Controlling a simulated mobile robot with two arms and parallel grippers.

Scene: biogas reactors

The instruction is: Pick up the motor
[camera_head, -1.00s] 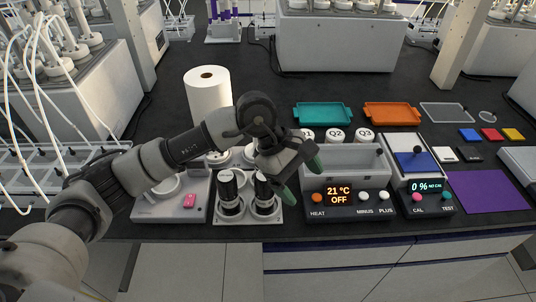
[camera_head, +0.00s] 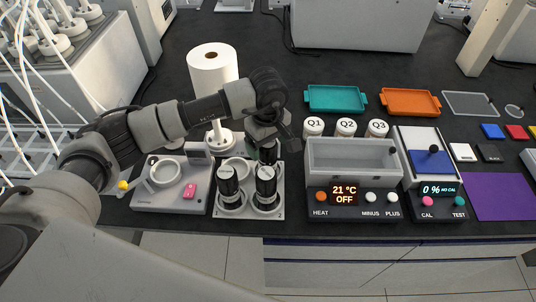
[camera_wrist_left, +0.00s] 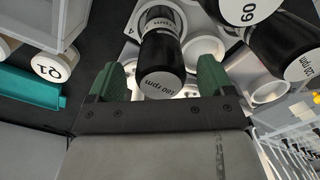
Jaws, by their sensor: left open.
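Several black cylindrical motors with pale labelled tops stand in a white holder plate (camera_head: 222,211). Two front motors show clearly, the front left one (camera_head: 229,182) and the front right one (camera_head: 265,183). A third, labelled 180 rpm, is mostly hidden behind the front right one and under my left gripper (camera_head: 265,150). In the left wrist view the 180 rpm motor (camera_wrist_left: 161,62) lies between the two green fingers of my left gripper (camera_wrist_left: 160,82), with a gap visible beside it. The gripper is open. The 60 motor (camera_wrist_left: 246,12) and 120 rpm motor (camera_wrist_left: 288,48) are to the right. My right gripper is out of view.
A heater unit (camera_head: 353,203) stands right of the holder, with white Q1 to Q3 jars (camera_head: 346,127) behind it. A scale-like device (camera_head: 170,201) stands left. A paper roll (camera_head: 213,80) rises behind. Teal (camera_head: 336,99) and orange (camera_head: 410,102) trays lie farther back.

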